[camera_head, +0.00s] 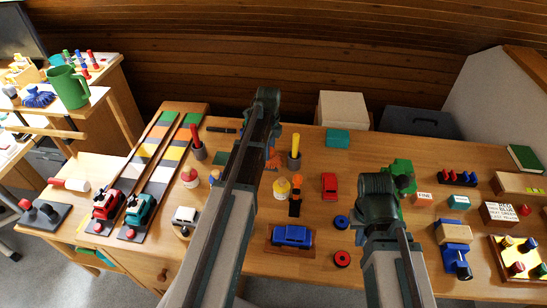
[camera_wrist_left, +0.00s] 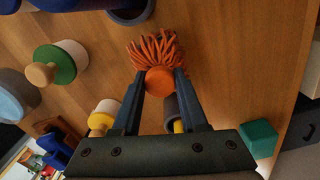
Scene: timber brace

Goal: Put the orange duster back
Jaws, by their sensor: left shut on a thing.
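The orange duster (camera_wrist_left: 155,50) shows in the left wrist view with its stringy orange head spread out and its round orange end between my fingers. My left gripper (camera_wrist_left: 160,88) is shut on it. In the head view the orange duster (camera_head: 274,160) shows just right of my left gripper (camera_head: 268,148), which is largely hidden by its own arm. A dark cup with a yellow handle (camera_head: 295,153) stands close to its right. My right gripper (camera_head: 382,200) is over the right middle of the table; its fingers are hidden behind its wrist.
A dark cup with a red handle (camera_head: 197,148) stands to the left. A teal block (camera_head: 338,137) is at the back. Some bare wood lies between them.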

